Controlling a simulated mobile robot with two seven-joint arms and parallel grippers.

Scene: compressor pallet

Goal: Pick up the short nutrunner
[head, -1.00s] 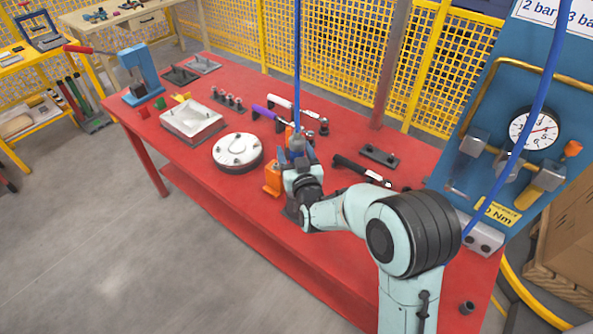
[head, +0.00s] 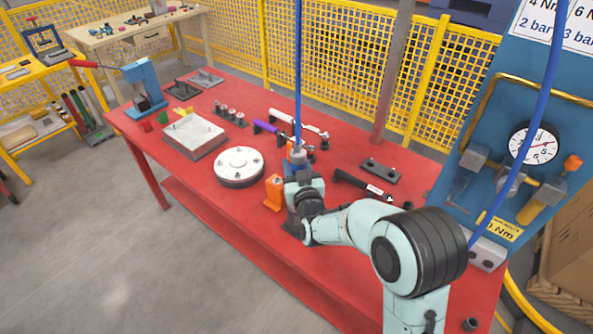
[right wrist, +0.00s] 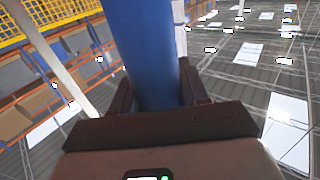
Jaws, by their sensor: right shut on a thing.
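The short nutrunner stands upright at the middle of the red table (head: 330,215), with its grey top (head: 298,154) at the lower end of a blue hose (head: 297,70). My right gripper (head: 297,172) is at it and hides most of its body. In the right wrist view the two dark fingers (right wrist: 158,92) are closed on either side of the blue body of the nutrunner (right wrist: 152,55). I cannot tell whether its lower end is clear of its support. My left gripper is in no view.
An orange block (head: 274,192) stands just left of my gripper. A round white cover (head: 239,165) and a pale square casting (head: 193,135) lie further left. A black-handled wrench (head: 358,184) lies to the right. A blue panel with a gauge (head: 533,143) stands at the right.

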